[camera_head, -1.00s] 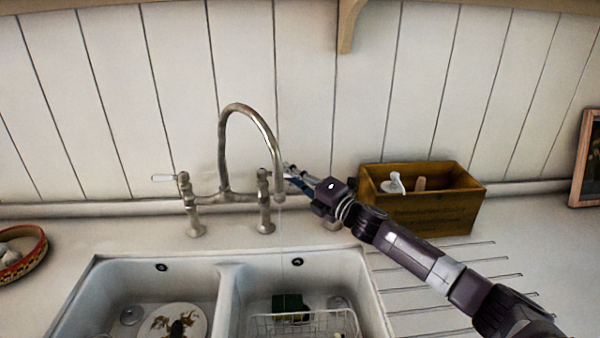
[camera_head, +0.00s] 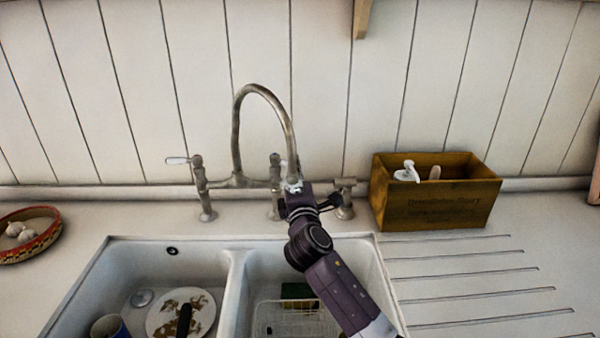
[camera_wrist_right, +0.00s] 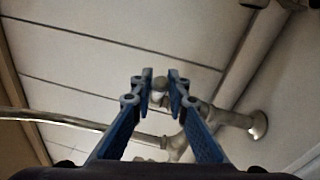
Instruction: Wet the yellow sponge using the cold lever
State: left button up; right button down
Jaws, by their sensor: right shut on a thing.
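The metal bridge tap (camera_head: 236,150) stands behind the double sink, with a tall curved spout. Its left lever (camera_head: 178,160) has a white handle pointing left. The right lever (camera_head: 275,165) is partly hidden behind my right gripper (camera_head: 293,188). In the wrist view, the right gripper's blue fingers (camera_wrist_right: 161,78) are close together around a small metal part of the tap (camera_wrist_right: 159,92), which looks like the right lever. A dark green block (camera_head: 298,291), possibly the sponge's scouring side, lies in the right basin; no yellow shows clearly. My left gripper is out of view.
A wire rack (camera_head: 290,318) sits in the right basin. A wooden box (camera_head: 437,205) with a white dispenser stands right of the tap. A bowl (camera_head: 28,240) stands left.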

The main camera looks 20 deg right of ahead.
jog(key=shift+s+a+f+m+h, duration=0.15)
jog(key=shift+a+m+h, duration=0.15)
jog(key=shift+h, duration=0.2)
jog(key=shift+d, duration=0.1)
jog(key=c, duration=1.8)
grip_release()
jog(key=shift+c, duration=0.2)
